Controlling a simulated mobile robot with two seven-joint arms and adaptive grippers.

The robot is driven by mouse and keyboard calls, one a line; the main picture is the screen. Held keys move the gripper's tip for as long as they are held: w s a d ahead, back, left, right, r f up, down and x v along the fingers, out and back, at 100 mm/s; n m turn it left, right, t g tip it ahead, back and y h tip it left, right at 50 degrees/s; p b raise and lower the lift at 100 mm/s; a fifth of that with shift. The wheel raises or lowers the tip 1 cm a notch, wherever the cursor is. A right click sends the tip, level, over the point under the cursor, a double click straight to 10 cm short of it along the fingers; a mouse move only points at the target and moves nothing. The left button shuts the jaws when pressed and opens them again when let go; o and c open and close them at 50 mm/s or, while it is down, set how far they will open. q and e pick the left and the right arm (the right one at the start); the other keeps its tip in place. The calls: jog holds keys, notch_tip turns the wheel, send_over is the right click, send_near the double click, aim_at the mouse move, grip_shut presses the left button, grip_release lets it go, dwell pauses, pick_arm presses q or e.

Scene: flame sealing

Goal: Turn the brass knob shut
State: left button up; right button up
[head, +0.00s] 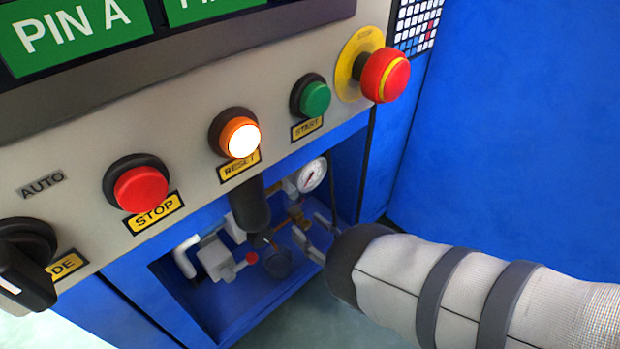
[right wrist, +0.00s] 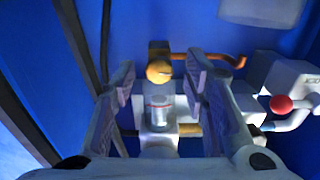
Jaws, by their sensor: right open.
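The brass knob (right wrist: 159,71) is a small round orange-gold ball in the right wrist view. It sits above a clear cylinder (right wrist: 158,108) in the picture. My right gripper (right wrist: 158,84) is open, with one finger on each side of the knob and a visible gap to both. I cannot tell whether the fingertips are level with the knob in depth. In the head view my right gripper (head: 308,238) reaches into the recess under the panel. Brass-coloured fittings show just past it, but I cannot clearly pick out the knob there. My left gripper is not in view.
A pressure gauge (head: 312,175) is above the gripper. A white valve block (head: 215,258) with a red knob (head: 252,257) is to its left. The blue recess walls are close around. Panel buttons and a red emergency stop (head: 385,75) stick out above.

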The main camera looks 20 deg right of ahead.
jog(key=shift+c, duration=0.6)
grip_shut()
jog(key=m+p, duration=0.2)
jog(key=shift+r+m+p, duration=0.15)
jog(key=shift+m+p, duration=0.2)
jog(key=shift+m, duration=0.05)
jog(key=m+p, duration=0.1)
jog(key=m, duration=0.1)
jog(key=shift+m, duration=0.3)
jog(key=m, duration=0.2)
jog(key=m+p, duration=0.1)
jog(key=m, duration=0.2)
jog(key=shift+a+f+m, duration=0.1)
jog(key=shift+f+m, duration=0.15)
jog(key=shift+m, duration=0.05)
jog(key=m, duration=0.5)
jog(key=shift+a, duration=0.1)
jog(key=shift+a+m, duration=0.1)
jog(key=shift+m, duration=0.3)
